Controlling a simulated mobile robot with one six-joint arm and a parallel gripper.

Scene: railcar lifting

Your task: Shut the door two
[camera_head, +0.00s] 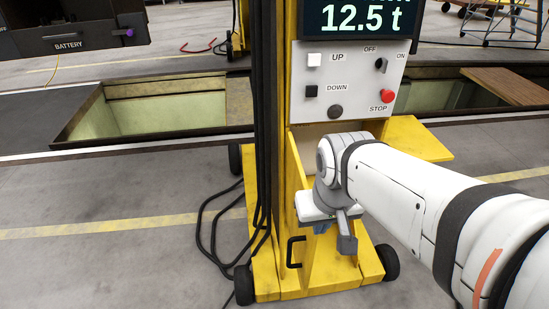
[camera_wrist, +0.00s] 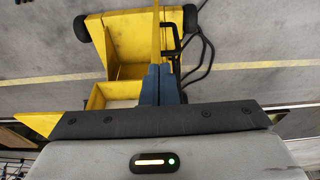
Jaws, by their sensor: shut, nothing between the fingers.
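The yellow lifting column (camera_head: 290,110) stands in front of me, and its base spreads over the floor. A thin yellow panel with a black handle (camera_head: 294,252) stands upright low on the column; I take it for the door, but no label shows. In the wrist view the panel (camera_wrist: 156,40) is nearly edge-on, with the handle (camera_wrist: 198,55) on its right side. My gripper (camera_head: 347,242) is shut and empty, low beside the panel. The closed fingers (camera_wrist: 158,85) overlap the near end of the panel in the wrist view; I cannot tell whether they touch it.
A control box (camera_head: 347,83) with buttons and a red stop knob (camera_head: 387,97) sits above my wrist. Black cables (camera_head: 218,225) hang and loop on the floor at left. Open floor pits (camera_head: 160,108) lie behind. A dark battery box (camera_head: 70,40) is at upper left.

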